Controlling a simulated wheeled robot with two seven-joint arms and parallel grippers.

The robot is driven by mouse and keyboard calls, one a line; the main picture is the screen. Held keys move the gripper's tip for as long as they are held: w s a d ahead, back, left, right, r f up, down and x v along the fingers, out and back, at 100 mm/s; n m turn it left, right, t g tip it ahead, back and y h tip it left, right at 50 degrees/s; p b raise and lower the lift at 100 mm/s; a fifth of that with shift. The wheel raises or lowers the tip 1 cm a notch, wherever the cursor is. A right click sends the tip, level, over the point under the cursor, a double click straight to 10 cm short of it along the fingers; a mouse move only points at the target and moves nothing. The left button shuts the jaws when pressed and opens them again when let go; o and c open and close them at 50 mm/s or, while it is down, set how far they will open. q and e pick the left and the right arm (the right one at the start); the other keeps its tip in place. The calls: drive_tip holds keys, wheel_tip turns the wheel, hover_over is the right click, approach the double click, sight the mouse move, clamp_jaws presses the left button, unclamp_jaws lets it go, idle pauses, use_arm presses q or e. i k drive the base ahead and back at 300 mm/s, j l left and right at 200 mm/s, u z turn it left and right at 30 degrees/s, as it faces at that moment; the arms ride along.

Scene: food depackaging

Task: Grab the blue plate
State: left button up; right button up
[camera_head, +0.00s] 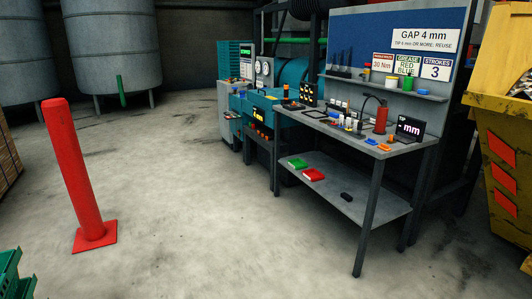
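Neither of my grippers is in view. A workbench (345,206) with a grey top and a lower shelf stands to the right of the middle, some way off. A small flat blue piece (371,141) lies near the front edge of its top, beside a small orange piece (384,147). Another small blue piece (334,114) lies farther back on the top. The pieces are too small to tell which, if either, is the blue plate. Nothing is touching them that I can see.
A red bollard (78,165) stands on the floor at left. A yellow skip (500,130) is at the far right. Green and red flat objects lie on the lower shelf. A green crate (10,272) is at the lower left. The floor before the bench is clear.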

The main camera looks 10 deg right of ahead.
sight(370, 141)
drive_tip(key=i, duration=5.9)
drive_tip(key=i+z, duration=0.3)
drive_tip(key=i+j+z, duration=0.3)
drive_tip(key=i, duration=0.2)
drive_tip(key=i+j+z, duration=0.3)
drive_tip(key=i+l+z, duration=0.1)
drive_tip(key=z, duration=2.9)
